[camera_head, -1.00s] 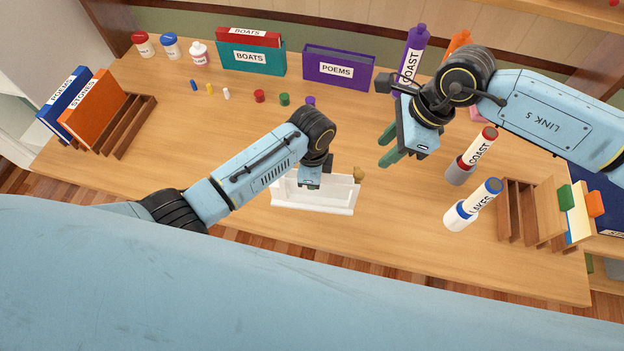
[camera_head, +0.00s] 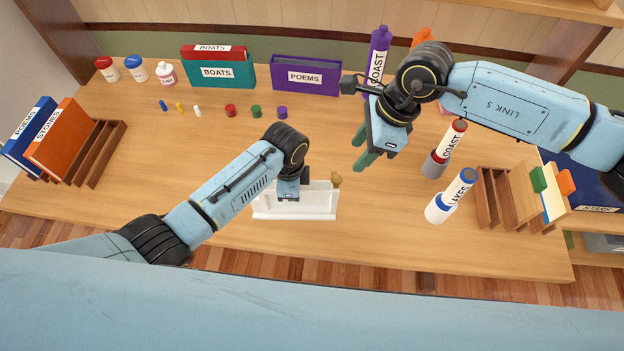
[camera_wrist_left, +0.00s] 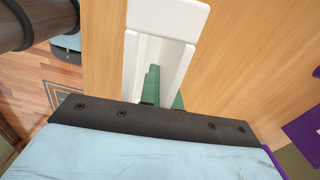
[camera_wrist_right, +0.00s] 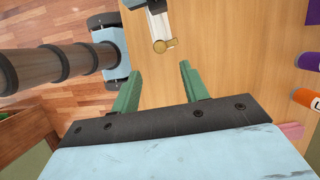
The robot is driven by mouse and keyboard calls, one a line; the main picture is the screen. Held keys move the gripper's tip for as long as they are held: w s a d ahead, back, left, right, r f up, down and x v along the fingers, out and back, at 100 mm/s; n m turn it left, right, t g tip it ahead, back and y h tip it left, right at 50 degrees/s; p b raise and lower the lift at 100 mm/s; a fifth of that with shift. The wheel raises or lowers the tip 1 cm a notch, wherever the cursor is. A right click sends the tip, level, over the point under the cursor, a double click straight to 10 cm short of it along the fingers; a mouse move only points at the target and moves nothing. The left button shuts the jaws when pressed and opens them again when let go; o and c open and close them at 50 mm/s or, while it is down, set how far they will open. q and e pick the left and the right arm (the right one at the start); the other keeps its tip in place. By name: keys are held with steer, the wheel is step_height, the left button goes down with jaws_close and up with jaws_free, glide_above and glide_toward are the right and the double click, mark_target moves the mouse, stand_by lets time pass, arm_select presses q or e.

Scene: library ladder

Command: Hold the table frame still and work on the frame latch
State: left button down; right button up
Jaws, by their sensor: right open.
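The white table frame (camera_head: 310,209), a low channel-like piece, stands on the table at the middle front. Its frame latch (camera_head: 337,180), a small brass knob, is at its right end; it shows in the right wrist view (camera_wrist_right: 164,45). My left gripper (camera_head: 290,198) is down at the frame from above. In the left wrist view its green fingers (camera_wrist_left: 166,90) are close together with a white wall of the frame (camera_wrist_left: 180,65) between them; the lower contact is partly hidden. My right gripper (camera_head: 360,152) is open and empty, above the table and just right of the latch.
Wooden racks (camera_head: 490,198) stand at both table ends. A POEMS box (camera_head: 306,74) and BOATS box (camera_head: 218,74) are at the back. Bare tabletop surrounds the frame.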

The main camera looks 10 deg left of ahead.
mark_target(337, 178)
steer(key=a+r+m+h, duration=0.1)
steer(key=a+m+h, duration=0.1)
steer(key=m, duration=1.1)
steer(key=a+r+m+h, duration=0.2)
steer(key=m, duration=1.1)
steer(key=shift+t, duration=0.3)
steer(key=f, duration=1.2)
steer(key=shift+s, duration=0.3)
jaws_close()
